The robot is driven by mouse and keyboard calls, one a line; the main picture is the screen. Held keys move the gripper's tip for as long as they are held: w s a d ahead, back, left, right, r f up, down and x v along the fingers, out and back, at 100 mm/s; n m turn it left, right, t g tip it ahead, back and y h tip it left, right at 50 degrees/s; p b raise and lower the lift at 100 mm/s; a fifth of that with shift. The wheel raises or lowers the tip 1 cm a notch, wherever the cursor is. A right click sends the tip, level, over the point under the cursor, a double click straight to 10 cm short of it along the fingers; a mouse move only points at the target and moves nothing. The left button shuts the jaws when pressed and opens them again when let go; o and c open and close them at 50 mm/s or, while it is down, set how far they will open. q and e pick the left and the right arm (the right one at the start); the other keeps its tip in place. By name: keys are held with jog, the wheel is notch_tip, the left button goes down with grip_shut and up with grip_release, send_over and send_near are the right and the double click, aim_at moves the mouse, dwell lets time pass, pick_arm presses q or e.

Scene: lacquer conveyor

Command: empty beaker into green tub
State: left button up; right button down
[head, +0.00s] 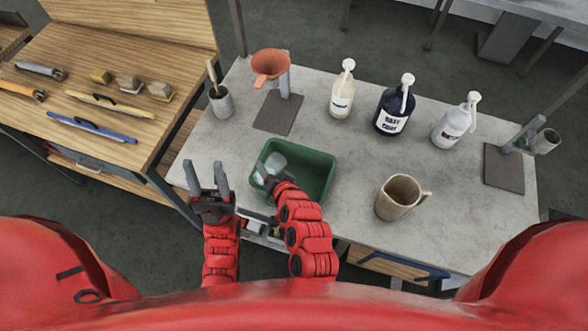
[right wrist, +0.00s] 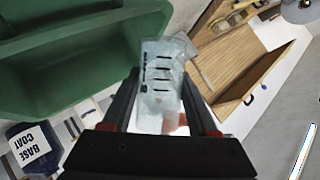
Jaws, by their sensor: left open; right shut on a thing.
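The clear beaker (head: 276,161) is over the left part of the green tub (head: 325,171) in the head view and looks tilted. My right gripper (head: 262,183) is shut on it. In the right wrist view the beaker (right wrist: 161,72) shows black graduation marks between my two fingers, with the tub (right wrist: 75,55) beside it at left. I cannot tell whether any liquid is left in the beaker. My left gripper (head: 208,178) is open and empty, left of the tub near the bench's front edge.
A beige jug (head: 397,198) stands right of the tub. Several pump bottles, including a dark one (head: 393,108), stand behind. An orange funnel (head: 270,64) on a stand and a cup with a brush (head: 221,101) are back left. The wooden bench (head: 60,125) holds tools.

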jog(key=shift+w+f+m+y, duration=0.1)
jog(key=shift+f+m+y, duration=0.15)
jog(key=shift+m+y, duration=0.05)
jog(key=shift+r, duration=0.15)
jog(key=shift+r+m+g, duration=0.15)
jog(key=shift+m+g, duration=0.15)
jog(key=shift+y, duration=0.3)
jog(key=shift+r, duration=0.15)
jog(key=shift+a+f+m+y, duration=0.1)
jog(key=shift+f+m+y, duration=0.1)
jog(key=shift+m+y, duration=0.1)
